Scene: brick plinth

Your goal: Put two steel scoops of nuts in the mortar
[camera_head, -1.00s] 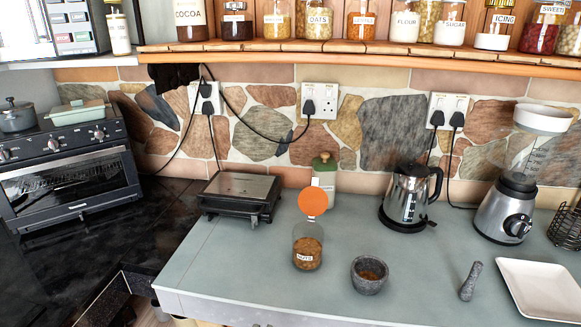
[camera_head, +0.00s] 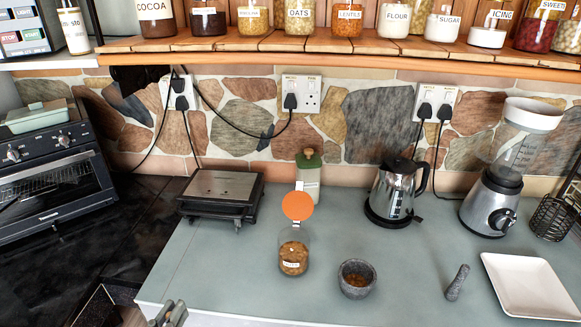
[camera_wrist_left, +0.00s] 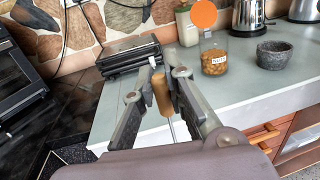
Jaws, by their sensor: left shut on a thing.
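The glass jar of nuts (camera_head: 293,258) stands on the grey-green counter with its orange lid (camera_head: 297,206) up; it also shows in the left wrist view (camera_wrist_left: 214,60). The grey stone mortar (camera_head: 356,279) stands just right of the jar with brown pieces inside; the left wrist view shows it too (camera_wrist_left: 274,55). My left gripper (camera_head: 168,312) is at the counter's front edge, left of and nearer than the jar. In the left wrist view its fingers (camera_wrist_left: 160,88) are shut on the tan handle of the steel scoop (camera_wrist_left: 161,97). The scoop's bowl is hidden. My right gripper is out of view.
A grey pestle (camera_head: 457,283) and a white square plate (camera_head: 529,285) lie right of the mortar. A kettle (camera_head: 393,191), a blender (camera_head: 490,203), a grill (camera_head: 220,192) and a green-lidded canister (camera_head: 309,175) stand behind. The counter's front middle is clear.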

